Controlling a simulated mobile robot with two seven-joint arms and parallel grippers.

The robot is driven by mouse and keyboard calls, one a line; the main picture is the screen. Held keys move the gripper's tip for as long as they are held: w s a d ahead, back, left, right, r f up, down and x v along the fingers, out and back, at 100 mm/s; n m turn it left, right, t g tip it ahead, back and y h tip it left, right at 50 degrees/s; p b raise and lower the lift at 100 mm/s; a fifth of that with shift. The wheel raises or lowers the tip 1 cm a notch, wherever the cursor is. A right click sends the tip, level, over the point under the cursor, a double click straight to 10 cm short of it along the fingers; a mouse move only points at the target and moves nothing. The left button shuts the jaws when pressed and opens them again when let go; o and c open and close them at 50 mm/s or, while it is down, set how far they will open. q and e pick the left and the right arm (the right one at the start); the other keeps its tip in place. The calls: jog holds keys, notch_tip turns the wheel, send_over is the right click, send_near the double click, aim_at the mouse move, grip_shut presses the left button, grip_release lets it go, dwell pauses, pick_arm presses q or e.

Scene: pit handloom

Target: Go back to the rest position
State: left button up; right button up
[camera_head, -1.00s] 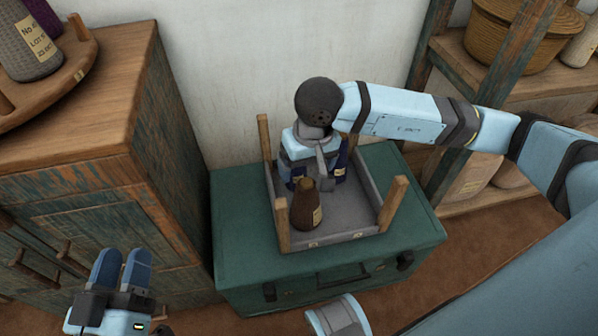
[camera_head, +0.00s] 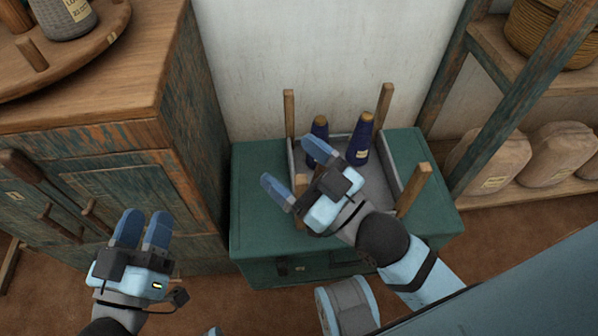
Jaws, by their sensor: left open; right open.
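My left gripper (camera_head: 143,228) is open and empty at the lower left, in front of the wooden cabinet. The grey tray (camera_head: 376,188) with wooden corner posts sits on a green chest (camera_head: 250,215). Two dark blue cones of yarn, a left one (camera_head: 318,140) and a right one (camera_head: 360,143), stand upright in the tray. The brown cone is not seen now; my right arm hides that part.
A wooden cabinet (camera_head: 120,140) stands at the left with a round board (camera_head: 70,68) on it holding a grey labelled cone (camera_head: 64,18). A shelf at the right holds wrapped bundles (camera_head: 490,157) and a basket (camera_head: 552,35). Brown floor shows in front.

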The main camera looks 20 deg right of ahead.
jog(key=m, duration=0.1)
jog(key=f+m, duration=0.1)
jog(key=f+m+g, duration=0.1)
jog(key=shift+s+d+f+h, duration=0.1)
jog(key=shift+s+d+h, duration=0.15)
jog(key=shift+s+h, duration=0.15)
pick_arm(q)
jog(key=s+a+r+g+y+p, duration=0.4)
jog(key=a+r+g+y+p, duration=0.2)
jog(key=p, duration=3.3)
jog(key=shift+a+r, duration=0.8)
jog(key=shift+a, duration=0.25)
pick_arm(e)
jog(key=s+d+r+g+h, duration=0.4)
jog(key=d+r+g+h, duration=0.2)
jog(key=d+r, duration=0.1)
jog(key=shift+d+r, duration=0.35)
jog(key=shift+d, duration=0.15)
